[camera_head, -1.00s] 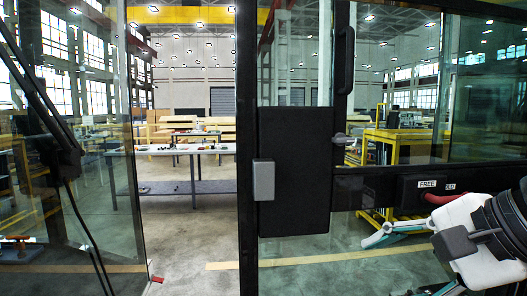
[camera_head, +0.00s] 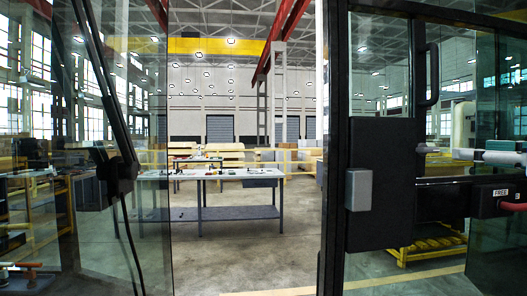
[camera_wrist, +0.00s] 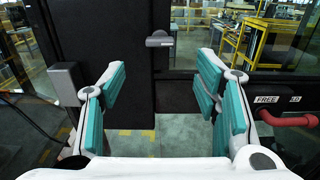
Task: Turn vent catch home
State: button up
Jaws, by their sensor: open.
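A small grey catch (camera_wrist: 159,40) sticks out beside the edge of a tall black panel in the wrist view. It also shows in the head view (camera_head: 427,149) at the right, beside the door's black panel. My gripper (camera_wrist: 163,72) is open and empty, its teal-padded fingers spread left and right below the catch in the picture, apart from it. In the head view, part of my gripper (camera_head: 487,157) reaches in from the right edge at about the catch's height. A red handle (camera_wrist: 287,120) sits under a FREE label (camera_wrist: 267,99). Which fitting is the vent catch is not marked.
The black panel (camera_head: 382,190) carries a grey block (camera_head: 358,190). A black vertical grab handle (camera_head: 431,75) stands above the catch. The glass door (camera_head: 120,220) is at the left. A workbench (camera_head: 215,177) stands beyond the opening, with bare floor around it.

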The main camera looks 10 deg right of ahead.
aim_at(432, 151)
jog(key=w, duration=1)
jog(key=shift+a, duration=0.25)
jog(key=c, duration=1.1)
jog(key=shift+c, duration=0.2)
